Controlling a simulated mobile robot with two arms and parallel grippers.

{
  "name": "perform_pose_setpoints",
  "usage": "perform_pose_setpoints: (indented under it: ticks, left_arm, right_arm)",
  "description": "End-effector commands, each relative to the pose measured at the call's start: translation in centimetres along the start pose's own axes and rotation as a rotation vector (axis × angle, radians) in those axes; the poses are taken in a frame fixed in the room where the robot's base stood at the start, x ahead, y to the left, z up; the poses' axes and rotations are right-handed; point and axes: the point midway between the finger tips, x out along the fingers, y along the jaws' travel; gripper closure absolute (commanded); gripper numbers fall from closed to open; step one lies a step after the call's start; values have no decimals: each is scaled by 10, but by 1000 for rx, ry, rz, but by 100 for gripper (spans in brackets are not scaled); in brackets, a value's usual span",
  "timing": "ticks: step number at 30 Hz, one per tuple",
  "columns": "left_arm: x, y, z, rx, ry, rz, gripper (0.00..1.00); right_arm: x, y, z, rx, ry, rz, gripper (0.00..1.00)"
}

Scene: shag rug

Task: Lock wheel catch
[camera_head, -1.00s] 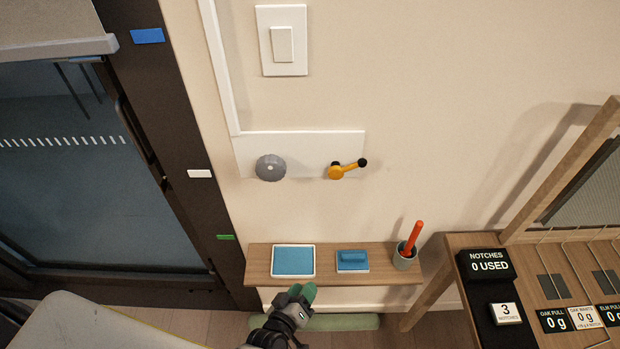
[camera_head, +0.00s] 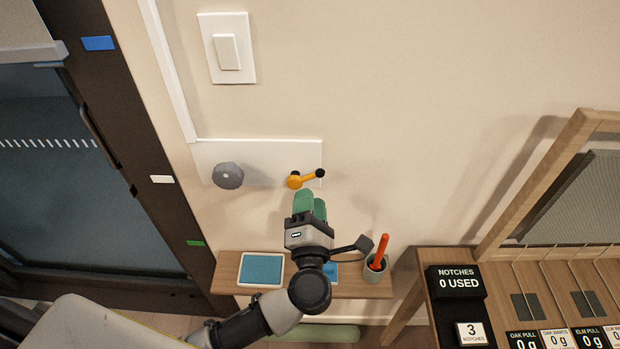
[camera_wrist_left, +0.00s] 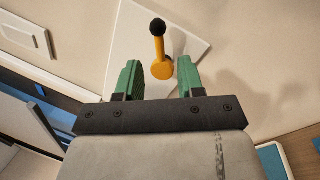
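The wheel catch looks like an orange lever (camera_head: 295,181) with a black ball end, on a white wall panel (camera_head: 262,155). Its arm points right and slightly up in the head view. A grey scalloped knob (camera_head: 228,176) sits left of it on the same panel. My left gripper (camera_head: 309,202) has green fingers and is just below the lever in the head view. In the left wrist view the fingers (camera_wrist_left: 160,80) are apart, with the orange lever (camera_wrist_left: 162,68) showing in the gap beyond them. I see no clear contact. My right gripper is not in view.
A wooden shelf (camera_head: 226,268) below holds a blue pad (camera_head: 262,269) and a cup (camera_head: 376,268) with a red stick. A light switch (camera_head: 228,52) is above. A wooden table (camera_head: 412,300) with signs stands right, and a dark-framed door is left.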

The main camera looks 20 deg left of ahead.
Motion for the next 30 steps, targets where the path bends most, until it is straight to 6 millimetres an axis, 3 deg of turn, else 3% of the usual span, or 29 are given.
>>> perform_pose_setpoints:
  ticks: [3,9,19,20,27,30]
  left_arm:
    - [22,2,1,2,-1,2,62]
    - [42,0,0,2,-1,0,62]
    - [46,-1,0,1,0,-1,62]
    - [46,-1,0,1,0,-1,63]
    - [46,-1,0,1,0,-1,100]
    - [46,-1,0,1,0,-1,100]
  right_arm:
    - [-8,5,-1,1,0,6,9]
    - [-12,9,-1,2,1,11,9]
    - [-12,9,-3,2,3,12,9]
    - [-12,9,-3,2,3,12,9]
    - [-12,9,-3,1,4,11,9]
    - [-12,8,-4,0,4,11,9]
